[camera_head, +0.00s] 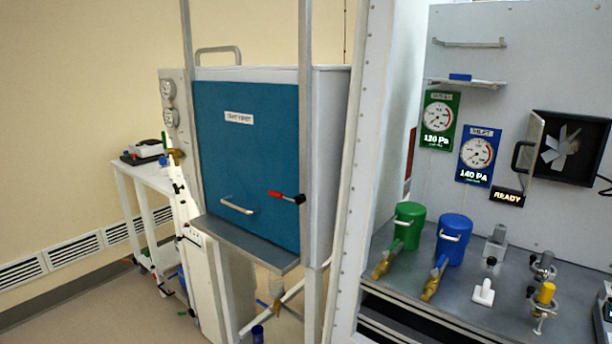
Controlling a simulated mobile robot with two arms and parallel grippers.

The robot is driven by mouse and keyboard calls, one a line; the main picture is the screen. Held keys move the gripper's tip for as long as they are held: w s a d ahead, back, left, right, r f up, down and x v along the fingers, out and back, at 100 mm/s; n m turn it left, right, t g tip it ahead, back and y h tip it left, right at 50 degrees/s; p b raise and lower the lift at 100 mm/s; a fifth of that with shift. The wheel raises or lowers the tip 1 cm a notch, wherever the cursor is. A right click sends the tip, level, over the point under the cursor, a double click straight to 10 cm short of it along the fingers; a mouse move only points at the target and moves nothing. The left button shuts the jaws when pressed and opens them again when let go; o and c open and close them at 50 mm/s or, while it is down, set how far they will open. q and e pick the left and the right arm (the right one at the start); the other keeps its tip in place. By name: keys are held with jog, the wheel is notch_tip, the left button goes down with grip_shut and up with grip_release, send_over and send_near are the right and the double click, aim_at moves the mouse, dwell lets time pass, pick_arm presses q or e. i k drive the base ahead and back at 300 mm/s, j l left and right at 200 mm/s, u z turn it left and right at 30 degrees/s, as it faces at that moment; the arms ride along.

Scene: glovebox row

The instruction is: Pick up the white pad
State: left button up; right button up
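A small white piece with a flat base and an upright grip (483,292) stands on the grey bench top at the right, near its front edge. It is the one that best fits the white pad, but it is too small to be sure. A small dark knob-like part (491,262) is just behind it. Neither of my grippers shows in the head view.
Green (408,226) and blue (454,239) canisters with brass valves stand left of the white piece. Metal fittings, one with a yellow top (546,293), stand to its right. A white frame post (363,170) separates the bench from a blue-doored cabinet (246,160).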

aim_at(483, 295)
jog(key=i+z, duration=0.1)
jog(key=z, duration=0.3)
jog(key=j+z, duration=0.15)
jog(key=z, duration=0.3)
jog(key=i+j+z, duration=0.1)
jog(key=z, duration=0.3)
